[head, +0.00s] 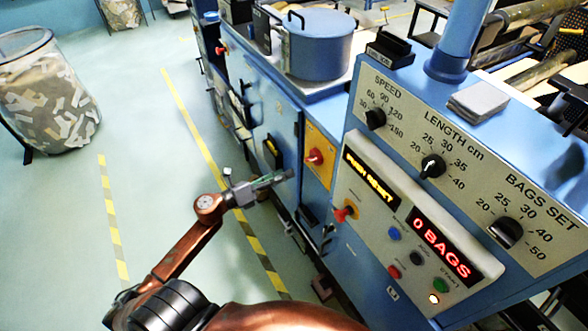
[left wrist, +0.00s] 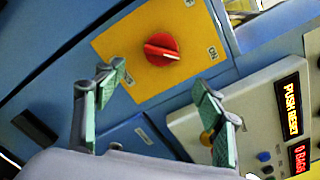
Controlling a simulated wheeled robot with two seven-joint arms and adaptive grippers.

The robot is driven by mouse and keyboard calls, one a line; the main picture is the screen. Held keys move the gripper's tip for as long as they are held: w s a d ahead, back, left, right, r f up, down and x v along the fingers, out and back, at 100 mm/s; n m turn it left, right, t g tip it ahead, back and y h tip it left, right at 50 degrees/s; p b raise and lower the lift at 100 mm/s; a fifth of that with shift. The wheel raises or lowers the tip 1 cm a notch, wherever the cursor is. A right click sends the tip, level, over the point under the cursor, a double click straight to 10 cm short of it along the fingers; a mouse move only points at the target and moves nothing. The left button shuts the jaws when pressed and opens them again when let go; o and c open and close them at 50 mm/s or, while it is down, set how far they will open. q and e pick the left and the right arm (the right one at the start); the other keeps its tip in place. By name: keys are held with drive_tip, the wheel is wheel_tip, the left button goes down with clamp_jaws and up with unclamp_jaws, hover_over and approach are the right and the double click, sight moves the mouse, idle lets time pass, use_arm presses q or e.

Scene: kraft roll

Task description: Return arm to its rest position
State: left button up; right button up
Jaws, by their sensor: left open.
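My left gripper (head: 276,180) reaches in from the lower left in the head view, over the floor and close to the front of the blue machine (head: 262,100). In the left wrist view its two green-padded fingers (left wrist: 160,110) stand wide apart with nothing between them. A red rotary switch (head: 315,157) on a yellow plate sits just beyond and above the fingertips, apart from them in the head view. The switch also shows in the left wrist view (left wrist: 161,47), above the gap between the fingers. My right gripper is out of view.
The control panel (head: 400,240) at right has dials, buttons and displays reading "PUSH RESET" (head: 371,176) and "0 BAGS" (head: 441,246). A blue pot (head: 320,48) stands on the machine. A mesh bin of scraps (head: 48,95) stands far left. Floor between is clear.

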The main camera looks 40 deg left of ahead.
use_arm(q)
drive_tip(key=shift+s+a, duration=0.25)
drive_tip(key=shift+s, duration=0.35)
